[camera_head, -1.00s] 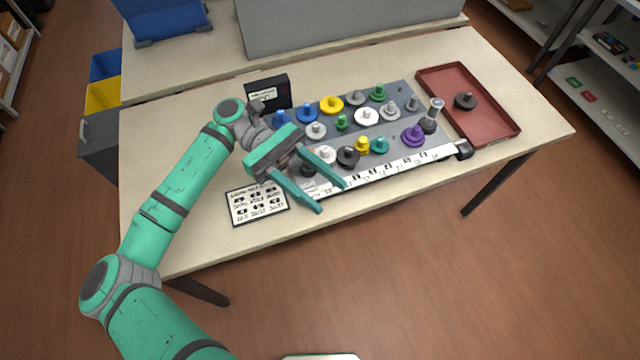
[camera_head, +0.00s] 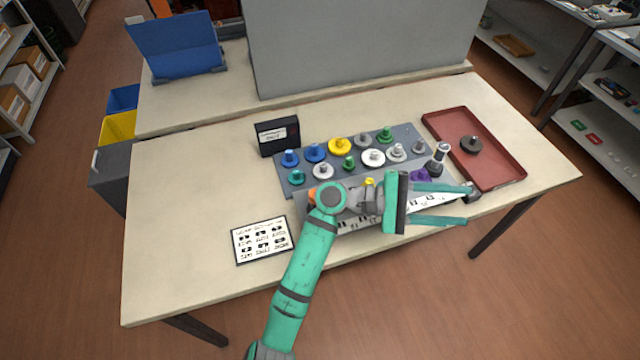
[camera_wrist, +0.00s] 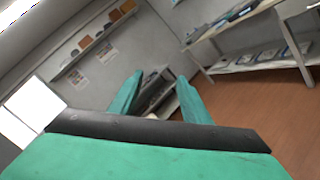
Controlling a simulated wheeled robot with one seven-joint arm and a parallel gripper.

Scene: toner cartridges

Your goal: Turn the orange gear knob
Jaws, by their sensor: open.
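A small orange patch (camera_head: 312,195), likely the orange gear knob, shows at the front left of the grey board (camera_head: 292,160), just left of my wrist. Most of it is hidden behind my arm. My gripper (camera_head: 466,205) is open and empty over the front right of the board, to the right of the orange patch, its fingers pointing right. In the wrist view my two fingers (camera_wrist: 160,85) are spread with nothing between them, facing shelves and floor; no knob shows there.
Several coloured knobs stand on the board, including a yellow one (camera_head: 340,146) and a purple one (camera_head: 420,175) partly hidden by my gripper. A red tray (camera_head: 505,165) holds a dark gear (camera_head: 471,145). A black box (camera_head: 277,135) and a printed card (camera_head: 261,240) lie left.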

